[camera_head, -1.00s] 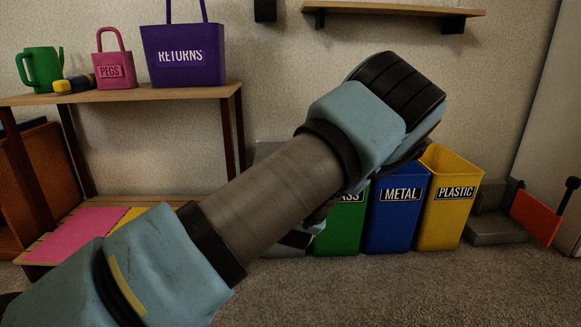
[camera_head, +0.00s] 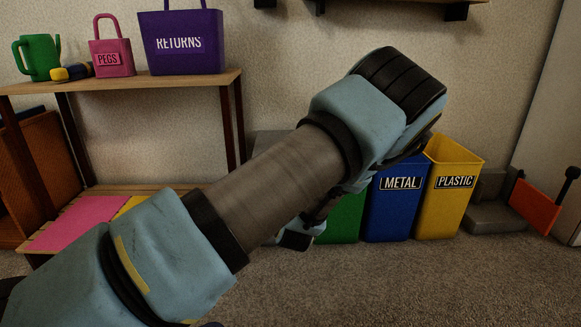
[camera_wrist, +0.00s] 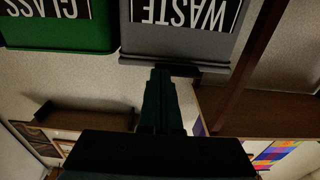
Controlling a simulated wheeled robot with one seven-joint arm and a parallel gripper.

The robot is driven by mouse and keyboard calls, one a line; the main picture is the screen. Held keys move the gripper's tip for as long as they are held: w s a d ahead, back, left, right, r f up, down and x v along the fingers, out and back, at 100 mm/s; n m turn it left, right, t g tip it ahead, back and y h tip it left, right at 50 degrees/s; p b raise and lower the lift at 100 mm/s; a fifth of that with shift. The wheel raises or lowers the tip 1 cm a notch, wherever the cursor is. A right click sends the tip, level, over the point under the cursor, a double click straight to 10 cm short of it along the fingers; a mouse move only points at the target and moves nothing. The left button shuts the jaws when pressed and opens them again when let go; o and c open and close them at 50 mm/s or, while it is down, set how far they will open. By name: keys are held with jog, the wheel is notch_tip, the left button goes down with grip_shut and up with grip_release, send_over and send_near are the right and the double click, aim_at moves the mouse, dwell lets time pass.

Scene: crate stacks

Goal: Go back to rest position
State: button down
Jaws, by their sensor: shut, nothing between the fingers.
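My arm crosses the head view from the lower left to the upper middle. My gripper (camera_wrist: 163,95) shows in the wrist view as dark fingers together, with nothing between them. It points towards the grey bin marked WASTE (camera_wrist: 180,48), which appears upside down there. The green bin marked GLASS (camera_wrist: 55,42) is to its left in that view. In the head view the hand is mostly hidden behind my arm, so I cannot tell its exact distance from the bins.
The blue METAL bin (camera_head: 390,215) and yellow PLASTIC bin (camera_head: 447,215) stand by the wall, right of the partly hidden green bin (camera_head: 342,218). A wooden shelf unit (camera_head: 150,81) at left bears a purple RETURNS bag (camera_head: 182,58) and pink PEGS bag (camera_head: 111,65). Carpet at front right is clear.

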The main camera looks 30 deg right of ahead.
jog(key=p+v, duration=0.3)
jog(key=v, duration=0.5)
jog(key=shift+s+r, duration=0.35)
jog(key=shift+r, duration=0.1)
jog(key=w+a+r+n+g+y+p, duration=0.2)
jog(key=w+a+n+g+y+p, duration=0.15)
jog(key=a, duration=0.45)
jog(key=w+a+r+n+g+y+p, duration=0.25)
jog(key=w+a+g, duration=0.2)
jog(key=a, duration=0.25)
jog(key=s+a+r+m+g+y+p, duration=0.1)
jog(key=s+a+r+g+p, duration=0.1)
jog(key=s+a+r, duration=0.5)
jog(key=s+a+r+g+p, duration=0.25)
jog(key=a+r, duration=0.25)
jog(key=a, duration=0.3)
jog(key=s+a+r+m+g+y+p, duration=0.1)
jog(key=s+a+r+g+p, duration=0.3)
jog(key=a, duration=0.4)
notch_tip(320, 180, up, 39)
jog(key=t+p, duration=0.1)
jog(key=p, duration=3.5)
jog(key=shift+s+p, duration=0.2)
jog(key=shift+p, duration=0.15)
jog(key=shift+d, duration=0.1)
